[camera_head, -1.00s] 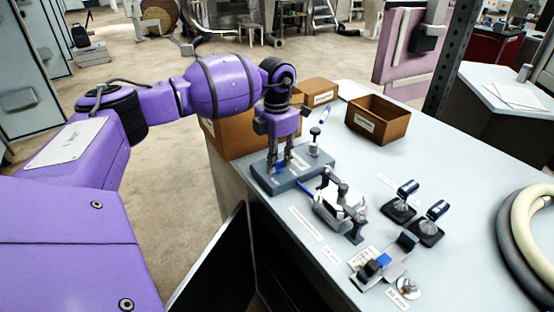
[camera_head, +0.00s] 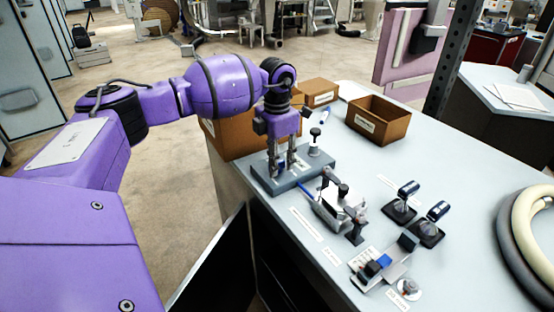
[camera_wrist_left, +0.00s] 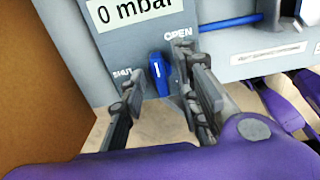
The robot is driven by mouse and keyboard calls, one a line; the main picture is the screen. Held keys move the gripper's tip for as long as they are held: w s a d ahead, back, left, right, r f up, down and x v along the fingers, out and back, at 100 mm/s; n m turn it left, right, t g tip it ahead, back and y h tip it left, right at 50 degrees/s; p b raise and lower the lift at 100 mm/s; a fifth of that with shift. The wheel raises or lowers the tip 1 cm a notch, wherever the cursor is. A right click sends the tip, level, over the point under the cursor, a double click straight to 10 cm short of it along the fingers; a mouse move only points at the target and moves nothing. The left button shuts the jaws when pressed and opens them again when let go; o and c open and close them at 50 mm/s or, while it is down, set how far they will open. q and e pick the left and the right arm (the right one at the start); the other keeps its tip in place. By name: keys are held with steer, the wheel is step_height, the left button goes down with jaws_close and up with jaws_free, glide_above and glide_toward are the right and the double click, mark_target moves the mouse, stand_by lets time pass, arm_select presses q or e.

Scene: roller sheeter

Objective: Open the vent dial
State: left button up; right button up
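The vent dial is a small blue knob with a white mark (camera_wrist_left: 158,72) on a grey block (camera_head: 318,168). In the left wrist view it stands between the words SHUT at its left and OPEN at its upper right. Its white mark points roughly up in that view. My left gripper (camera_head: 282,168) points down at the block's near left end. Its two fingers (camera_wrist_left: 157,100) are apart, one on each side of the dial, with gaps visible. The right finger is the closer one. My right gripper is not in view.
A black-knobbed post (camera_head: 315,140) stands on the block behind the gripper. A roller device (camera_head: 335,205) stands just right of the block. Brown boxes (camera_head: 378,120) sit at the back and left. The table's right middle (camera_head: 455,190) is clear.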

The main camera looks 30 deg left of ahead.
arm_select(q)
steer(key=shift+r, duration=0.25)
step_height(320, 180, up, 12)
steer(key=shift+f, duration=0.2)
steer(key=shift+f, duration=0.1)
stand_by(0.5)
